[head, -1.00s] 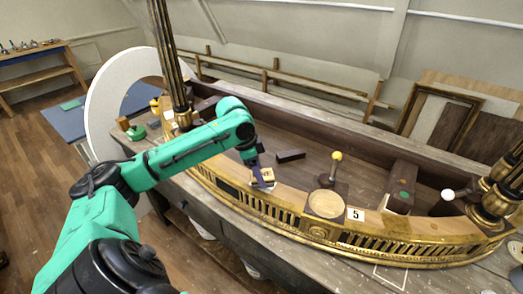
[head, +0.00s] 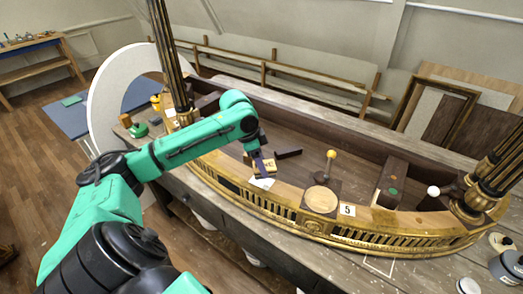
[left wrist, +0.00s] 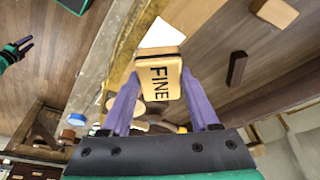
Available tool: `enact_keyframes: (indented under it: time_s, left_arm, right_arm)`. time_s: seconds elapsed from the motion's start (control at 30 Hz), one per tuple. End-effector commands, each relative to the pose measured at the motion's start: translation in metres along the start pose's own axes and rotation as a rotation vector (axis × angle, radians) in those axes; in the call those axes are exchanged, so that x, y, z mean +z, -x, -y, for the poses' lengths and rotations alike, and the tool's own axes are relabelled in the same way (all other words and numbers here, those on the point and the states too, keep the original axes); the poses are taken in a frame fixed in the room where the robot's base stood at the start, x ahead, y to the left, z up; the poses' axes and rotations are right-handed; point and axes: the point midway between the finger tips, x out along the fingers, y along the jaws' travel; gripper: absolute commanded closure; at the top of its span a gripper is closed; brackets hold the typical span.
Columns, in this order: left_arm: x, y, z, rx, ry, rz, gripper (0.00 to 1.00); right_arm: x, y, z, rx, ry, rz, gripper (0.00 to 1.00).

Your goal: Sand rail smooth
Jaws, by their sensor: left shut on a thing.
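The curved gilt rail (head: 300,222), with a pale wooden top, runs along the front of the console. My left gripper (head: 263,166) is shut on a small tan sanding block (left wrist: 158,80) marked FINE. In the left wrist view the block sits between the two purple fingers, above the rail; whether it touches the wood is unclear. A white patch (head: 262,183) lies on the rail top just in front of the block and also shows in the left wrist view (left wrist: 162,35). A small teal and black part, perhaps my right gripper (left wrist: 18,48), shows at the far left there.
A dark block (head: 288,152) lies behind the gripper. Gilt columns (head: 167,60) rise at both ends. Jars (head: 507,265) stand at the right front.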

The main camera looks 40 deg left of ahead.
Motion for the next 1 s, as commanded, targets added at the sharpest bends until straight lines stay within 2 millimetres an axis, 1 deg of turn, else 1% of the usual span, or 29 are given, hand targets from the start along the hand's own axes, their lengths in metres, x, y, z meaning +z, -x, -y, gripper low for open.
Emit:
enact_keyframes:
  time_s: [0.03, 0.23, 0.3, 0.63, 1.0]
  left_arm:
    - [-0.002, 0.005, 0.0, 0.0, 0.001, 0.0, 0.91]
    - [-0.005, 0.014, 0.001, -0.001, 0.003, 0.0, 0.91]
    - [-0.005, 0.015, 0.001, -0.002, 0.004, -0.001, 0.91]
    - [-0.01, 0.033, 0.003, -0.004, 0.011, -0.001, 0.91]
    - [-0.01, 0.035, 0.003, -0.004, 0.011, 0.0, 0.91]
  right_arm:
    - [-0.001, 0.006, 0.0, -0.001, 0.0, 0.0, 0.5]
    - [-0.002, 0.018, 0.003, -0.004, -0.002, -0.001, 0.5]
    - [-0.002, 0.015, 0.003, -0.005, -0.002, -0.001, 0.5]
    - [-0.002, 0.016, 0.003, -0.004, -0.002, -0.001, 0.5]
    - [-0.002, 0.016, 0.002, -0.003, -0.001, -0.001, 0.5]
